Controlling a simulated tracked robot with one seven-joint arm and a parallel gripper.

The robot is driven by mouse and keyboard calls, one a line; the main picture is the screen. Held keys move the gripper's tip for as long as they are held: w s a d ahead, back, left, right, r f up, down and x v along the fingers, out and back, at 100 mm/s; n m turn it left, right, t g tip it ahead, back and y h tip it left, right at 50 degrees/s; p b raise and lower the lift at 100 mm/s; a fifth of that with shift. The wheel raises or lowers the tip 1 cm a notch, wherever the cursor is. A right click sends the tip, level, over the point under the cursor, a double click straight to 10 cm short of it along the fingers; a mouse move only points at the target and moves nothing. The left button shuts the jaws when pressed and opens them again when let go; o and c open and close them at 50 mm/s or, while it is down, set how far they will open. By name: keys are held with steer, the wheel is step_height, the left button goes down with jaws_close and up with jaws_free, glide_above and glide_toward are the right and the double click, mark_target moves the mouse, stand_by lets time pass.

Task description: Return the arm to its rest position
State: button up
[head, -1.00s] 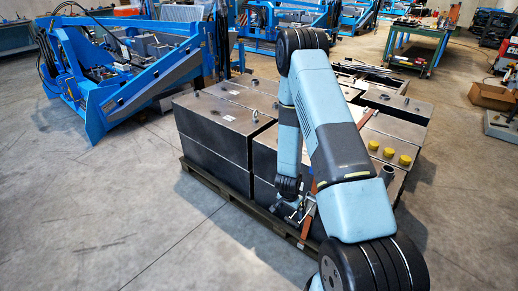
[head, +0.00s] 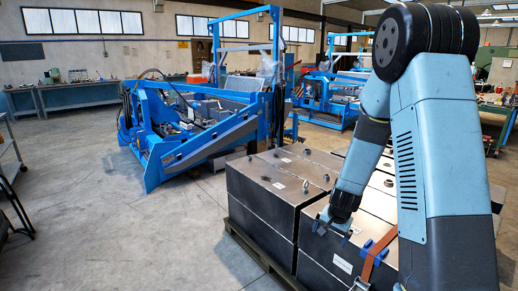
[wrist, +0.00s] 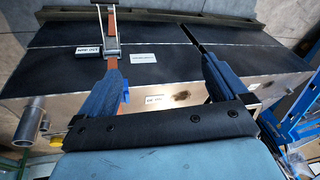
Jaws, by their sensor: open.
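My arm reaches in from the right of the head view, bent high and then down. My gripper (head: 322,229) is at its lower end, close to the near top edge of the dark metal boxes (head: 262,222). In the wrist view its two blue fingers (wrist: 160,66) stand wide apart, with nothing held between them. An orange strap (head: 377,257) with a metal ratchet buckle (wrist: 111,40) runs down the box face. In the wrist view the left finger overlaps the strap; I cannot tell whether they touch.
The boxes stand on a wooden pallet (head: 247,243). A blue machine frame (head: 190,150) stands behind them, and a second blue machine (head: 335,97) is farther back. A workbench (head: 75,94) lines the left wall. The grey floor (head: 120,235) at the left is clear.

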steer(key=s+a+r+n, duration=0.1)
steer(key=s+r, duration=0.3)
steer(key=r, duration=0.3)
steer(key=s+a+r+n+t+y, duration=0.1)
steer(key=s+r+n, duration=0.15)
steer(key=r, duration=0.55)
steer(key=s+r+n, duration=0.1)
steer(key=s+r, duration=0.3)
steer(key=r, duration=0.3)
steer(key=s+r+n, duration=0.1)
steer(key=s+r, duration=0.4)
steer(key=s, duration=0.4)
steer(key=s+d+r+n+t+h, duration=0.1)
steer(key=s+r, duration=0.4)
steer(key=s, duration=0.4)
steer(key=shift+r+n, duration=0.1)
steer(key=shift+n, duration=0.15)
